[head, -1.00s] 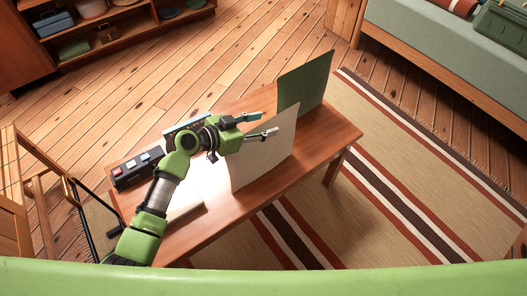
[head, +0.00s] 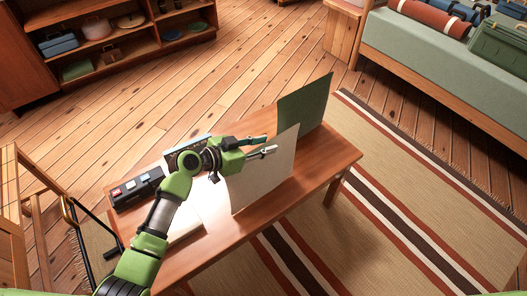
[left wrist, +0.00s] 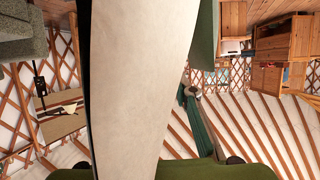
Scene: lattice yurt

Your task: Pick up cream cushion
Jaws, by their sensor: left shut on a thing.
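The cream cushion (head: 264,180) is a thin, flat, pale panel standing upright on the wooden table (head: 325,165). My left gripper (head: 265,145) is shut on its upper left edge, with one finger on each face. In the left wrist view the cream cushion (left wrist: 140,80) fills the middle as a tall pale band between the fingers. Its lower edge appears to meet the tabletop. My right gripper is not in view.
A dark green upright panel (head: 304,104) stands just behind the cream cushion. A dark box with buttons (head: 137,188) lies at the table's left end. A striped rug (head: 400,200) lies to the right, beside a green-topped bench (head: 425,60).

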